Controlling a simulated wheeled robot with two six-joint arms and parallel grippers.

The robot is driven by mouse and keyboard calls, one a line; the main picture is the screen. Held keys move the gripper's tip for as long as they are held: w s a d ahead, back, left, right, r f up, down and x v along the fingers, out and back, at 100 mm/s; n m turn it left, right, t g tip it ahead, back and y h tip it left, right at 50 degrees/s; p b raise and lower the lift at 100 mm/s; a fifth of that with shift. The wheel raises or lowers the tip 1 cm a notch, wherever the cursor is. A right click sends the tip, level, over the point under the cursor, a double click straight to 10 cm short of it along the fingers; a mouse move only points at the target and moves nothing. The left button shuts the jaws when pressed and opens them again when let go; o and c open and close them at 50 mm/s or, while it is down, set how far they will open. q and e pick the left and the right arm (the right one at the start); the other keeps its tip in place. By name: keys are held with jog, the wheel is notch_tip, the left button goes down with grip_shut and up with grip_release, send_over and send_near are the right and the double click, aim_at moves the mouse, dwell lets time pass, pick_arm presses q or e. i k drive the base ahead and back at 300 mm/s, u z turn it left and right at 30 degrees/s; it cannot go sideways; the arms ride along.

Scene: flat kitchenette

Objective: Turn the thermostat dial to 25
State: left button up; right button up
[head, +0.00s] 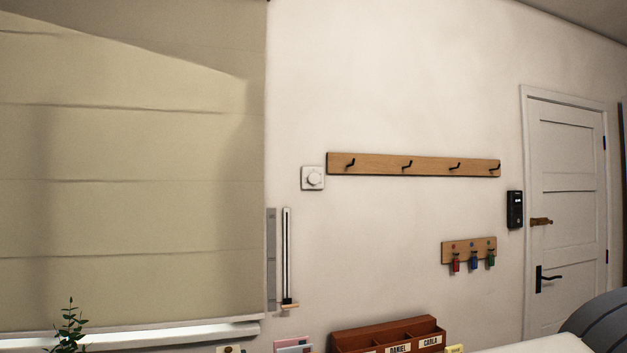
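A small white square plate with a round dial, which looks like the thermostat (313,178), is on the wall just left of the wooden hook rail. Its markings are too small to read, so I cannot tell its setting. Neither of my grippers shows in the head view, and nothing touches the dial.
The hook rail (430,165) and a key rack (469,251) hang on the wall. A blind (130,180) is at left, with a vertical slider (287,255) beside it. Below are a plant (70,327) and a wooden organizer (390,334). A door (568,200) is at right.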

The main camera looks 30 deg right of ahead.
aim_at(312, 178)
jog(key=u, duration=0.55)
jog(key=i, duration=0.95)
jog(key=z, duration=0.25)
